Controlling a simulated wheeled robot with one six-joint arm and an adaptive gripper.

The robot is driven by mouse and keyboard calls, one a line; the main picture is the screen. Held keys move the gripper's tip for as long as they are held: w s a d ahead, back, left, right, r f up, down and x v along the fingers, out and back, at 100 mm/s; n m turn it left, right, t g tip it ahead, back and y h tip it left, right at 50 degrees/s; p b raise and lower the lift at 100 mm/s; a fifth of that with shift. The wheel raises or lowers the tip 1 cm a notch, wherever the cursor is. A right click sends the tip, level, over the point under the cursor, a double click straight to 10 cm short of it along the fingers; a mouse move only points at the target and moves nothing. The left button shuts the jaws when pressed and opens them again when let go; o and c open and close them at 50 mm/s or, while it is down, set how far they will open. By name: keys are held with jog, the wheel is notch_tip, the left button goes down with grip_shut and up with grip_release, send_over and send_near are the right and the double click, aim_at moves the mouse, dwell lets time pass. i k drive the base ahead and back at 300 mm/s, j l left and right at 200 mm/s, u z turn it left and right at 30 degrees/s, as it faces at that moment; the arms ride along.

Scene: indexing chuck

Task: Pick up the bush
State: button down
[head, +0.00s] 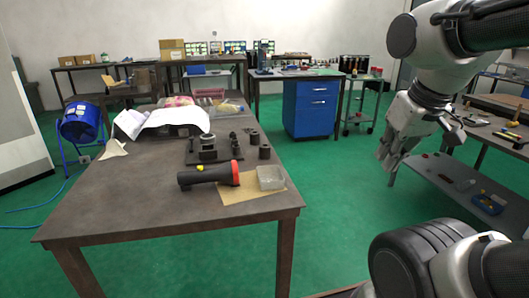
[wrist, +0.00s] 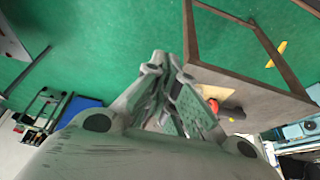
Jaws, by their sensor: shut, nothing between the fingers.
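Several small dark cylindrical parts stand on the brown table in the head view. One short dark cylinder (head: 264,152) is at the right, and a taller dark part (head: 254,138) stands just behind it. A dark fixture with a light-topped cylinder (head: 207,141) is to their left. I cannot tell for certain which part is the bush. My gripper (head: 386,158) hangs to the right of the table, well apart from these parts. It is shut and empty. In the wrist view my gripper (wrist: 160,62) points past the table, and the parts are hidden or too small to tell.
On the table (head: 120,205) lie a black and red flashlight (head: 208,175) and a clear box (head: 270,178) on brown card. A low grey bench (head: 450,185) stands right of my gripper. Green floor lies between.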

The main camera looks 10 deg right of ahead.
aim_at(255, 136)
jog(key=i+l+u, duration=0.75)
jog(key=l, duration=0.15)
jog(key=k, duration=0.1)
